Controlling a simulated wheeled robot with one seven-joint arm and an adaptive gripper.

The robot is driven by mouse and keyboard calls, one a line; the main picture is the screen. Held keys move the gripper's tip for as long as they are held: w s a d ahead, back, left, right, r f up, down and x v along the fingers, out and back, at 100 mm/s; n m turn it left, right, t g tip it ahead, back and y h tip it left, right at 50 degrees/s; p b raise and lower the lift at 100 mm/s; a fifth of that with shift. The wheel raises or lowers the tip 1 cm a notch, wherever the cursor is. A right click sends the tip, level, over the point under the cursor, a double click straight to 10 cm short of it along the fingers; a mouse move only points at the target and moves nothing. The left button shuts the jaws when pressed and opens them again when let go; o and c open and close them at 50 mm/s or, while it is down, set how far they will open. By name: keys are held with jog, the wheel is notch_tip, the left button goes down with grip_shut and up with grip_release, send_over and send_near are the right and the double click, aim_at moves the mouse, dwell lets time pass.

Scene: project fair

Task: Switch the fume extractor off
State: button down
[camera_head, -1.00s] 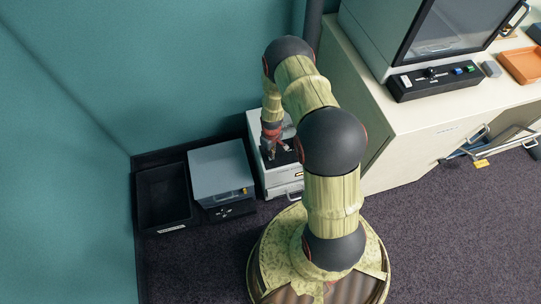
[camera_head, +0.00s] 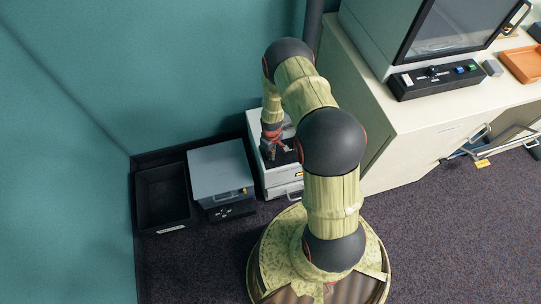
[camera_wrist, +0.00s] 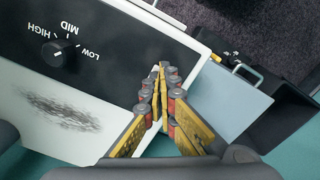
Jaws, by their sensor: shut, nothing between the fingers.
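The white unit that appears to be the fume extractor (camera_head: 253,127) stands on the floor against the wall, left of the bench, partly hidden by my arm. In the wrist view its black panel (camera_wrist: 112,66) carries a round black knob (camera_wrist: 54,53) marked HIGH, MID and LOW. A dark sooty smudge marks the white top. My gripper (camera_wrist: 162,72) is shut and empty, with its fingertips over the panel's right edge, clear of the knob. It also shows above the unit in the head view (camera_head: 274,153).
A grey box (camera_head: 218,168) stands just left of the unit, with a black bin (camera_head: 163,200) beyond it. The cream bench (camera_head: 405,155) on the right carries a hood (camera_head: 459,28) and a black control box (camera_head: 434,79). The dark carpet in front is clear.

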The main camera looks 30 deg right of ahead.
jog(key=shift+f+b, duration=0.3)
jog(key=shift+f, duration=0.15)
jog(key=shift+r, duration=0.1)
jog(key=shift+r+p, duration=2.35)
jog(key=shift+r, duration=1.1)
